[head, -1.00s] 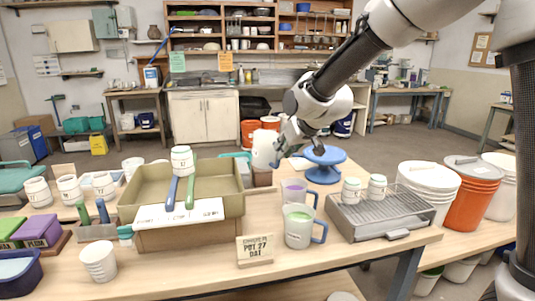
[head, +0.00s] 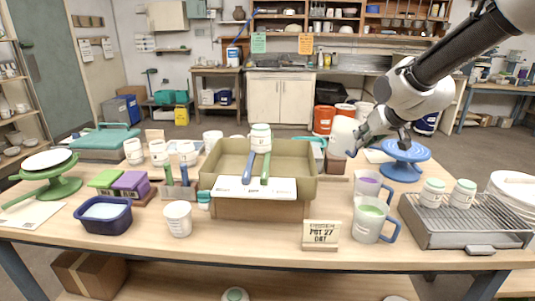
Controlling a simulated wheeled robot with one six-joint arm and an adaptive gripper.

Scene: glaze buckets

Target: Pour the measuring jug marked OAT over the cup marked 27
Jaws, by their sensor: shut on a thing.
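My gripper (head: 360,140) is at the back right of the table, shut on a white jug (head: 342,133). The jug is raised above the back of the table and looks roughly upright. Its marking cannot be read. A white cup (head: 260,138) with a dark mark too small to read surely stands above the olive bin (head: 309,188), by a blue and a green handle. My gripper is right of this cup. A sign (head: 320,235) in front reads about "POT 27 OAT".
A jug of green glaze (head: 369,220) and one of purple (head: 367,187) stand right of the bin. A grey rack (head: 468,226) holds two cups. A blue turntable (head: 404,160) is behind. More cups, a blue tub (head: 103,214) and a green turntable (head: 52,175) are left.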

